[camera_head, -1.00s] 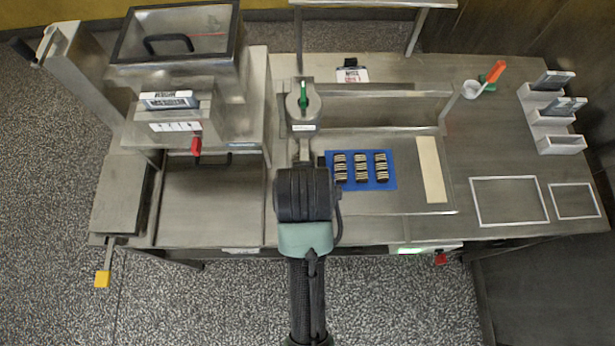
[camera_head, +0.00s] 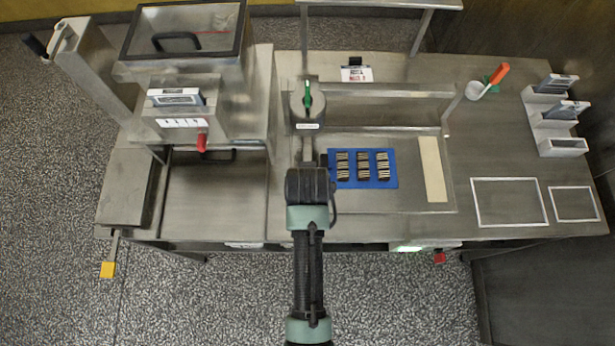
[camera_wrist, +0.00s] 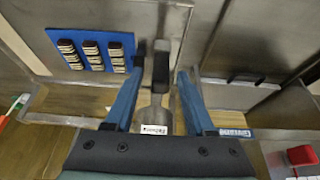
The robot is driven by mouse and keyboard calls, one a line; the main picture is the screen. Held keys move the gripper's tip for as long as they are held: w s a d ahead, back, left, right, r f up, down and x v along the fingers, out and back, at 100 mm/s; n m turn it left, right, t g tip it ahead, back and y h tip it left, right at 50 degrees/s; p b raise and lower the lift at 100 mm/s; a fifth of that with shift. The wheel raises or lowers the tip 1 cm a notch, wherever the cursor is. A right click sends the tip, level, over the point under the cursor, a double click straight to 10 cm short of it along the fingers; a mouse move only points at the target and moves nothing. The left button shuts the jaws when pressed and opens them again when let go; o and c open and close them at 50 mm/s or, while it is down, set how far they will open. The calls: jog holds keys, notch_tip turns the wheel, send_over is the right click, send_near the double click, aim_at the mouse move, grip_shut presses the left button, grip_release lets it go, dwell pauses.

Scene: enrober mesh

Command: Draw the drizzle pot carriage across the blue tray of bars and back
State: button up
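The drizzle pot (camera_head: 307,104), a round grey pot with a green lever, stands on its carriage at the left end of the rail, left of the blue tray. The blue tray (camera_head: 392,173) holds rows of dark bars (camera_head: 362,166) with pale stripes. It also shows at upper left in the wrist view (camera_wrist: 128,40). My gripper (camera_wrist: 161,78) is open, its two blue fingers on either side of a black handle (camera_wrist: 160,63), with visible gaps. In the head view my wrist hides the fingertips and handle, just left of the tray.
The enrober hopper (camera_head: 185,35) rises at left, with a red knob (camera_head: 202,142) below it. A cream strip (camera_head: 432,168) lies right of the tray. A white holder rack (camera_head: 553,120) and a cup with an orange-handled tool (camera_head: 488,82) stand at right.

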grip_shut()
dwell(1.3)
